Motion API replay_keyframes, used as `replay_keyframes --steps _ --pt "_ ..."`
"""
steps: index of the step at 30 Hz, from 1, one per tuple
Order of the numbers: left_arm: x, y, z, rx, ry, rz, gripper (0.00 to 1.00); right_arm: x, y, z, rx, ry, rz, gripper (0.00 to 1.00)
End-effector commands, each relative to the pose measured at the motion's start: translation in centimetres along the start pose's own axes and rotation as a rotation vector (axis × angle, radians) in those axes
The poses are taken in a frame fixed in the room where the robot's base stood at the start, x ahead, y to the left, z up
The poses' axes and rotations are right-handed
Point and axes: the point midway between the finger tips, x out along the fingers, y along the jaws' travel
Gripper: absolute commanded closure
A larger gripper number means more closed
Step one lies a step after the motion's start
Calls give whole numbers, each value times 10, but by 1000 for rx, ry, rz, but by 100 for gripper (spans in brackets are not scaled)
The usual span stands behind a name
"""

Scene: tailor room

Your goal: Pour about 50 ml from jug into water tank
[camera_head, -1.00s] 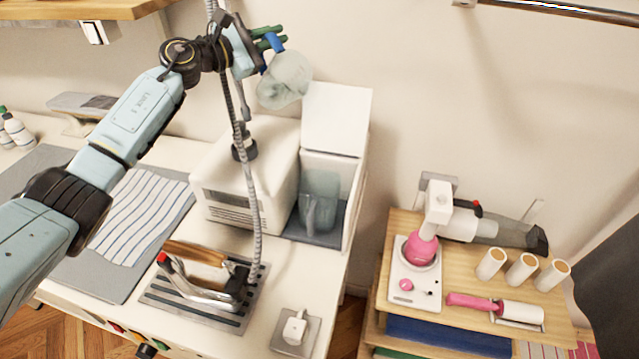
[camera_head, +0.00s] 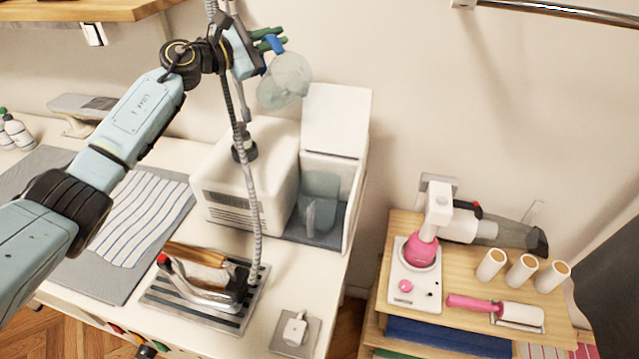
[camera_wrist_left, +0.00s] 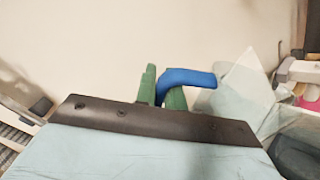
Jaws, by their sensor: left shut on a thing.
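My left gripper (camera_head: 270,42), with green fingers, is shut on the blue handle of the translucent jug (camera_head: 287,84). It holds the jug in the air, tilted, above and behind the white steam station. The water tank (camera_head: 319,185) is a pale translucent container in the open bay at the right of the station, below and right of the jug. No stream of water can be made out. In the left wrist view the green fingers (camera_wrist_left: 166,90) grip the blue handle, and the clear jug body (camera_wrist_left: 240,95) is at right. My right gripper is out of view.
The white station housing (camera_head: 245,175) stands left of the bay, with a raised white lid (camera_head: 335,118) behind. A hose (camera_head: 243,150) hangs before it. An iron (camera_head: 205,285) rests on a striped plate. A wooden side table (camera_head: 400,225) stands right.

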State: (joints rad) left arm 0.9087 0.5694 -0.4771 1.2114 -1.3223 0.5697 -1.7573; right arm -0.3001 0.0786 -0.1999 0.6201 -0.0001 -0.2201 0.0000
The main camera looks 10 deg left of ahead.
Motion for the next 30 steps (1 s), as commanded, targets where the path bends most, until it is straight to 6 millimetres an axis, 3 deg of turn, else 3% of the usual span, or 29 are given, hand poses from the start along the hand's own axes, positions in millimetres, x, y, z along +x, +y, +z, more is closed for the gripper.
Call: replay_keyframes --steps 20,30 --pt "0 1 -1 -11 -1 2 100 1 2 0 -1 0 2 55" --pt "0 3 -27 -216 -3 3 100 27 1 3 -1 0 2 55"
